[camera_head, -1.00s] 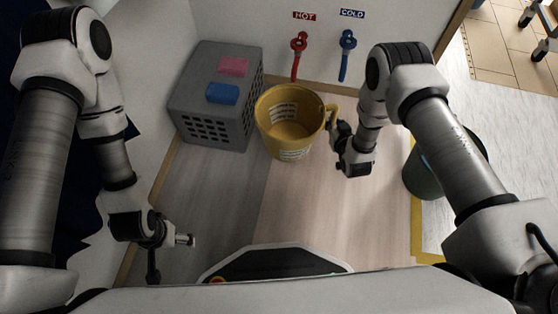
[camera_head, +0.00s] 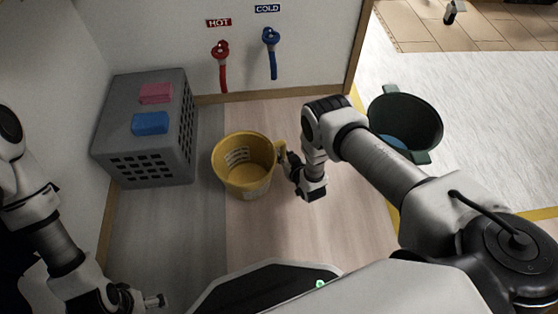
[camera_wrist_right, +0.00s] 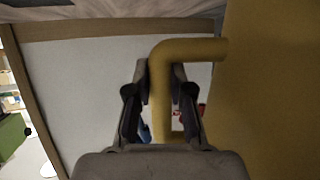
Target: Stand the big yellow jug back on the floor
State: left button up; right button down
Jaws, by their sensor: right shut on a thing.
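The big yellow jug (camera_head: 258,188) is upright in the head view, its open top facing me, in front of the wall and right of the grey crate. I cannot tell whether its base touches the floor. My right gripper (camera_head: 286,160) is shut on its handle, on the jug's right side. In the right wrist view the handle (camera_wrist_right: 190,48) passes between the fingers, and the jug's wall (camera_wrist_right: 265,90) fills the right side. My left gripper (camera_head: 152,301) is empty at the bottom edge, partly cut off, with its fingers apart as far as they show.
The grey crate (camera_head: 155,168) carries a pink block (camera_head: 156,93) and a blue block (camera_head: 150,123). A red tap (camera_head: 221,55) and a blue tap (camera_head: 271,45) are on the wall. A dark green bucket (camera_head: 420,115) stands right of my right arm. Wooden floor (camera_head: 255,235) before the jug is clear.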

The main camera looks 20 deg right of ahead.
jog(key=w+f+b, duration=0.1)
jog(key=f+b, duration=0.1)
jog(key=w+f+b, duration=0.1)
jog(key=f, duration=0.1)
jog(key=shift+w+d+b, duration=0.1)
jog(key=shift+w+b, duration=0.2)
jog(key=shift+r, duration=0.2)
jog(key=shift+f, duration=0.15)
jog(key=c, duration=1)
grip_release()
jog(key=shift+c, duration=0.2)
